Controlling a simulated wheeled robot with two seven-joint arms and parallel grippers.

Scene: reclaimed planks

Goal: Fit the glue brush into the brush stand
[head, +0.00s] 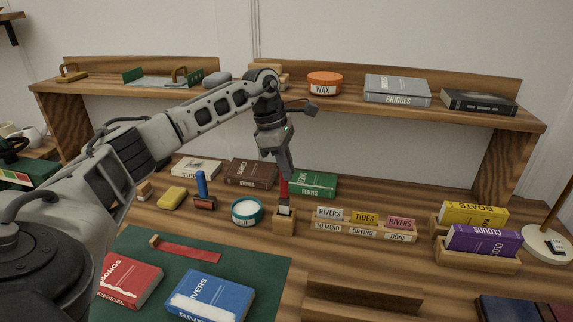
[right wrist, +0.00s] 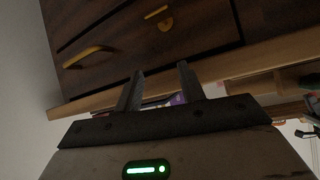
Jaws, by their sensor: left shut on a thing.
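The glue brush (head: 284,188) has a red handle and a pale lower end, and it is upright in the head view. My left gripper (head: 284,172) is shut on the upper part of its handle from above. The brush stand (head: 284,224) is a small wooden block on the bench, directly under the brush. The pale end of the brush is at the top of the stand; I cannot tell whether it is inside the opening or just above it. My right gripper (right wrist: 160,78) is open and empty in the right wrist view, near wooden drawer fronts.
A round glue tub (head: 246,211) stands just left of the stand, and a card rack (head: 364,229) just right. A green book (head: 313,184) lies behind. A blue-handled tool (head: 202,187) stands further left. A green mat (head: 200,262) with books lies in front.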

